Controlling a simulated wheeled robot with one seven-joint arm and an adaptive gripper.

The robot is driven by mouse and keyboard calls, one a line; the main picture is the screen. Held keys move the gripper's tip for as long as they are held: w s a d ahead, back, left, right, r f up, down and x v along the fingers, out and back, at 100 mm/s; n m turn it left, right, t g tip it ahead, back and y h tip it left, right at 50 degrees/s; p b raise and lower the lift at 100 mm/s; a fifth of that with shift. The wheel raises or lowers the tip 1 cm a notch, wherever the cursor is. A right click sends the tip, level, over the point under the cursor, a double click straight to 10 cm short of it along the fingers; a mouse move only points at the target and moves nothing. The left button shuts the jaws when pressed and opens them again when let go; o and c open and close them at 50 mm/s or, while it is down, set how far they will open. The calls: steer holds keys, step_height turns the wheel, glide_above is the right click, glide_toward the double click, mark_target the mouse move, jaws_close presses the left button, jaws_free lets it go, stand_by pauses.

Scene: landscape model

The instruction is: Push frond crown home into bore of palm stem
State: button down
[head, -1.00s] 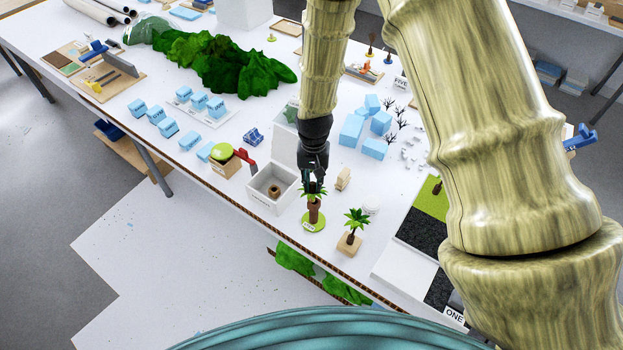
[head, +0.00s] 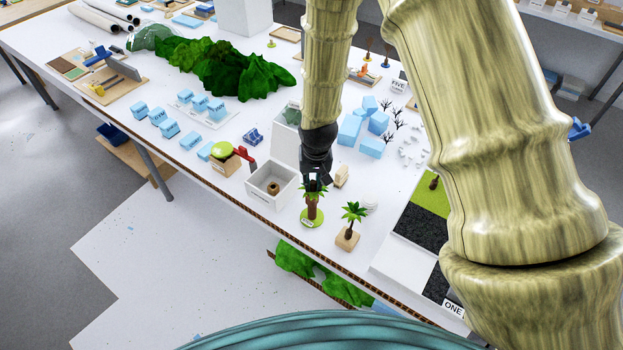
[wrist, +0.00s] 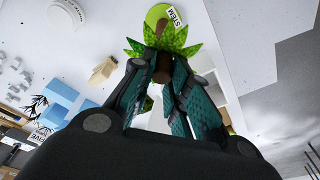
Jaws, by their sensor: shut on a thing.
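The palm stem (head: 311,208) is a brown trunk standing upright on a round green base (head: 312,218) near the table's front edge. Its label reads "STEM" in the wrist view (wrist: 175,16). The frond crown (head: 320,193), green leaves around a brown core, sits at the top of the stem. My gripper (head: 314,184) is above it with its fingers pointing down. In the wrist view my gripper (wrist: 163,68) is shut on the brown core of the frond crown (wrist: 180,40). The bore and the crown's depth in it are hidden by leaves and fingers.
A second small palm on a wooden block (head: 347,238) stands close to the right. An open white box (head: 271,185) holding a brown ring is at the left. A small beige piece (head: 341,176) stands behind right. The table's front edge is near.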

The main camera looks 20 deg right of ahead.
mark_target(312, 187)
steer(key=shift+s+a+r+n+t+b, duration=0.1)
steer(key=shift+s+r+n+t+b, duration=0.15)
steer(key=shift+s, duration=0.3)
steer(key=shift+s+r+n+t+b, duration=0.15)
steer(key=shift+s+r, duration=0.15)
steer(key=shift+s, duration=0.2)
steer(key=shift+w+f, duration=0.65)
steer(key=shift+w, duration=0.2)
steer(key=shift+s+r+n+t+b, duration=0.35)
steer(key=shift+s+t+b, duration=0.1)
steer(key=shift+s, duration=0.1)
steer(key=shift+w+f, duration=0.2)
steer(key=shift+w, duration=0.05)
steer(key=shift+s+r, duration=0.2)
steer(key=shift+w+f, duration=0.1)
steer(key=shift+w, duration=0.6)
steer(key=shift+f+b, duration=0.95)
steer(key=shift+f, duration=0.9)
